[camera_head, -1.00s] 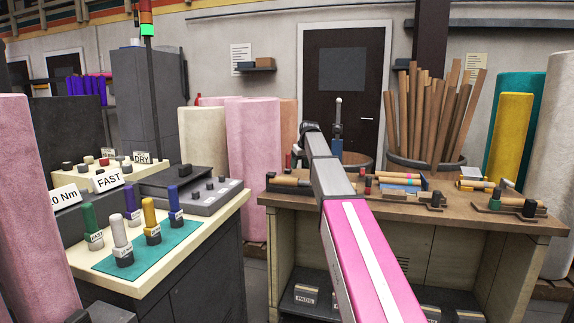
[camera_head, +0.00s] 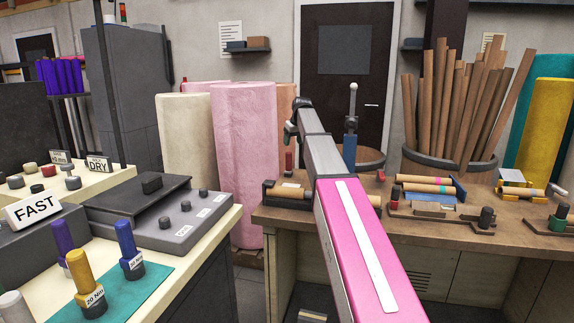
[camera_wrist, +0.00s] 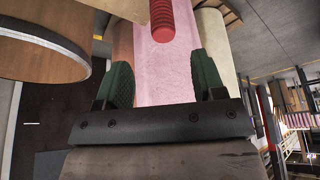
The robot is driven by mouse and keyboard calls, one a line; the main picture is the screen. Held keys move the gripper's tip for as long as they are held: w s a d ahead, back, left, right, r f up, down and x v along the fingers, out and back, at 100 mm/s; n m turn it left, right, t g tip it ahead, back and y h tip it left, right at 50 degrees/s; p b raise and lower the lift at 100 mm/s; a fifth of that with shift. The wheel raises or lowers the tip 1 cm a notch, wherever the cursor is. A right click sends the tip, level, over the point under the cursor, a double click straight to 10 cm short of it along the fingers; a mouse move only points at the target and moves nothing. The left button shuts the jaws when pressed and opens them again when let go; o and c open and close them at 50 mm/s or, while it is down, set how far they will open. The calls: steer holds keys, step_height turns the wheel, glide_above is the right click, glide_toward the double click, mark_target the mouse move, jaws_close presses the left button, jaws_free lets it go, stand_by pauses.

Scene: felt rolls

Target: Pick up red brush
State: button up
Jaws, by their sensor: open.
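A red ribbed handle (camera_wrist: 160,18), which looks like the red brush, shows at the top middle of the wrist view. It lies beyond my fingertips and roughly in line with the gap between them; its far end is cut off. In the head view a small upright red piece (camera_head: 289,161) stands at the back left of the wooden bench (camera_head: 300,218), just below my gripper; it seems to be the same thing. My gripper (camera_wrist: 162,76) is open, with green pads and nothing between them. In the head view it is mostly hidden behind my arm.
A tool rest with a wooden roller (camera_head: 290,192) lies at the bench's left end. A blue stand (camera_head: 350,150) and a tub of wooden poles (camera_head: 440,163) are behind. A pink felt roll (camera_head: 245,140) stands left of the bench. A cream control table (camera_head: 190,262) is at left.

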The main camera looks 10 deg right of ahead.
mark_target(288, 158)
steer(key=x, duration=0.5)
steer(key=shift+w, duration=0.1)
steer(key=shift+x, duration=2.9)
steer(key=shift+a, duration=0.1)
steer(key=c, duration=1)
